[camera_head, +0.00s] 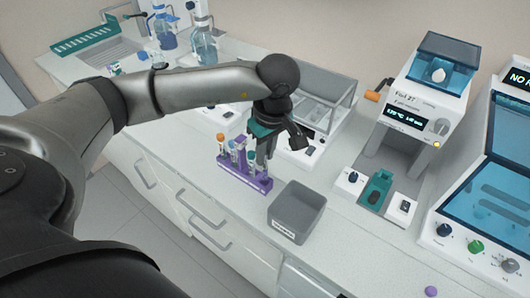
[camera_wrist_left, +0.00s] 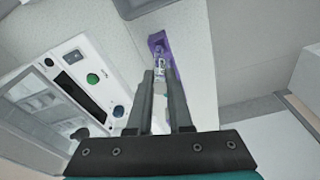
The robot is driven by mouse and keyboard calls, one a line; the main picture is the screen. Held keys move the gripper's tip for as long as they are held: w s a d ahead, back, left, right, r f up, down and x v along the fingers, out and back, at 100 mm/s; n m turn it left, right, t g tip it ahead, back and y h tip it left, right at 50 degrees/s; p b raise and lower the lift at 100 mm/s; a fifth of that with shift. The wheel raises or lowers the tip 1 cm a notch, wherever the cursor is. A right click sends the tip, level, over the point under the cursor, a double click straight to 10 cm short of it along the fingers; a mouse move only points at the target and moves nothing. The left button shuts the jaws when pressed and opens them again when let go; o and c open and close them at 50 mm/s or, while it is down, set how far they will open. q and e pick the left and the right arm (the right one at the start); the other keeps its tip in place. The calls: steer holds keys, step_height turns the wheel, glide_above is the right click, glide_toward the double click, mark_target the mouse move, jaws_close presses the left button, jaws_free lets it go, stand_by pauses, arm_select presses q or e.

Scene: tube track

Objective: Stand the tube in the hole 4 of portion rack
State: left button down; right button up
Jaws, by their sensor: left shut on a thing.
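The purple rack (camera_head: 258,184) stands on the counter near its front edge, with several tubes upright in it. One tube at its left end has an orange cap (camera_head: 220,138). My left gripper (camera_head: 262,165) points down over the right part of the rack and hides some of it. In the left wrist view its fingers (camera_wrist_left: 161,78) are shut on a pale, clear tube (camera_wrist_left: 160,112), mostly hidden between them. The rack's purple end (camera_wrist_left: 155,42) shows just beyond the fingertips. I cannot tell the hole numbers or whether the held tube touches the rack. My right gripper is out of view.
A grey bin (camera_head: 297,211) stands right of the rack. Behind it is a clear-lidded device (camera_head: 328,98). A white machine (camera_head: 415,108) with a display and a blue-lidded machine (camera_head: 490,205) stand further right. Bare counter lies right of the bin.

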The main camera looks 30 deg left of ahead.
arm_select(q)
steer(key=shift+f, duration=0.1)
stand_by(0.3)
steer(key=shift+f+b, duration=0.15)
steer(key=shift+b, duration=0.2)
steer(key=shift+f, duration=0.15)
steer(key=shift+f+b, duration=0.45)
steer(key=shift+b, duration=0.15)
steer(key=shift+f, duration=0.1)
stand_by(0.3)
steer(key=shift+f+b, duration=0.55)
steer(key=shift+b, duration=0.2)
steer(key=c, duration=0.8)
jaws_free()
